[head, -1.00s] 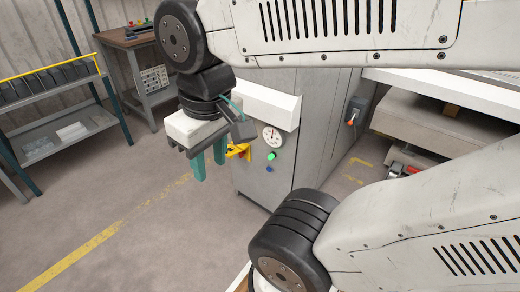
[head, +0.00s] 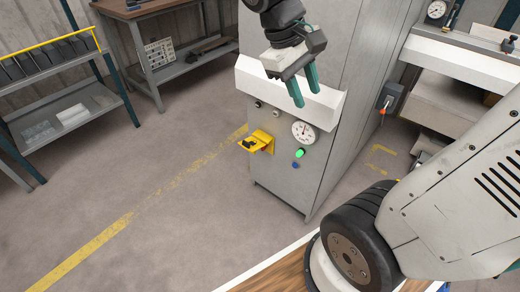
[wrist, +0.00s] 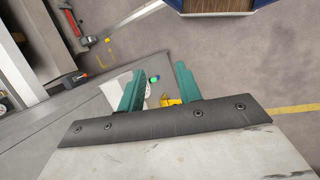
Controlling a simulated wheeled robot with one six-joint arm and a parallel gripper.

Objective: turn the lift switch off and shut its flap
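A yellow flap fitting (head: 263,136) sticks out from the front of the grey cabinet, low and left of the dial. A small dark part (head: 249,144), perhaps the switch, shows at it; its setting is too small to tell. The flap seems to stand out from the panel rather than lie flat. My gripper (head: 306,95) has two green fingers held apart with nothing between them. It is above and right of the flap, in front of the white ledge, touching nothing that I can see. In the wrist view the yellow flap (wrist: 171,102) is partly hidden behind my gripper (wrist: 159,69).
The grey cabinet (head: 280,180) carries a white sloped ledge (head: 320,108), a round dial (head: 303,132), a green button (head: 300,153) and a blue one (head: 296,165). A grey box with an orange lever (head: 384,108) is on its right side. Floor left of it is clear.

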